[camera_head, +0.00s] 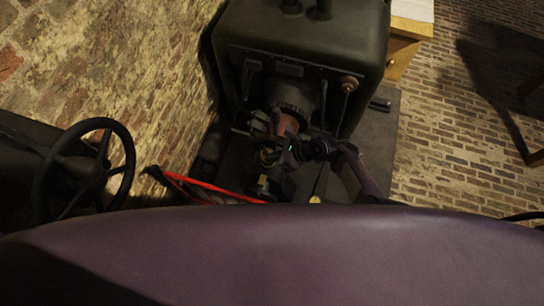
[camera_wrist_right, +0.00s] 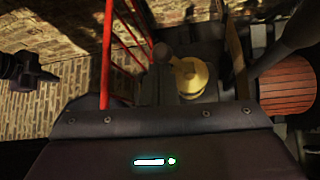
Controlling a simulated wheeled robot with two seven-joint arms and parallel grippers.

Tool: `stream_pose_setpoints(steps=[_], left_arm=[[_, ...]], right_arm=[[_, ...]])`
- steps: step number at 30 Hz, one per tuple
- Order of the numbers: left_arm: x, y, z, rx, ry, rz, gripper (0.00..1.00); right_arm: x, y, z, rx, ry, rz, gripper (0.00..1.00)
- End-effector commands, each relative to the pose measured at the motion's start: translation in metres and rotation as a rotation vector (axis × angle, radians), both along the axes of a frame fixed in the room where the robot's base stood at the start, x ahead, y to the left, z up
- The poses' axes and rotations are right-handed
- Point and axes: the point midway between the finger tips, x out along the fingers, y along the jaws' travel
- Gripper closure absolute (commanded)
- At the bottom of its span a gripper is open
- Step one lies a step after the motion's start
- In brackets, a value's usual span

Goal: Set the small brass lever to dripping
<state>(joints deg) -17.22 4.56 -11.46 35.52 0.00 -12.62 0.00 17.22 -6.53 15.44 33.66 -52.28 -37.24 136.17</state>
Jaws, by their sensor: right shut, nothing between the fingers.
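A small brass piece with a rounded body and a short arm (camera_wrist_right: 190,76) shows in the right wrist view, just beyond my gripper's body. I take it for the lever, but its setting cannot be read. In the head view a small brass part (camera_head: 263,184) sits low in front of the dark machine. My right gripper (camera_head: 270,157) reaches in from the right in front of the machine, shut and empty. It is close to the brass part; I cannot tell whether they touch. My left gripper is not in view.
The large dark machine (camera_head: 300,35) stands behind, with a reddish cylinder (camera_head: 287,124) at its front; a reddish-brown cylinder also shows in the wrist view (camera_wrist_right: 287,85). Red rails (camera_head: 215,187) run to the left of the brass part. A black handwheel (camera_head: 82,165) stands at left. Brick floor lies at right.

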Motion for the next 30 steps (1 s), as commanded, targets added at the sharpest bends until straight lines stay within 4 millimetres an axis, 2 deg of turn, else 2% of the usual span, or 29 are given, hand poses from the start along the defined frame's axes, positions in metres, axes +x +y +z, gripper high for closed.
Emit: stream_pose_setpoints(steps=[6, 14, 25, 30], left_arm=[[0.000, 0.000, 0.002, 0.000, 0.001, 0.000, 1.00], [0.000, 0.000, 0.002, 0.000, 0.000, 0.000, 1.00], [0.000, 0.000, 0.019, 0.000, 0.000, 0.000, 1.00], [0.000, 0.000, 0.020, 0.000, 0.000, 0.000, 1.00]], right_arm=[[0.008, -0.002, 0.005, 0.040, 0.119, -0.002, 1.00], [0.007, -0.003, 0.004, 0.035, 0.113, -0.001, 1.00], [0.007, -0.003, 0.019, 0.035, 0.113, -0.001, 1.00], [0.007, -0.002, 0.020, 0.036, 0.112, 0.000, 1.00]])
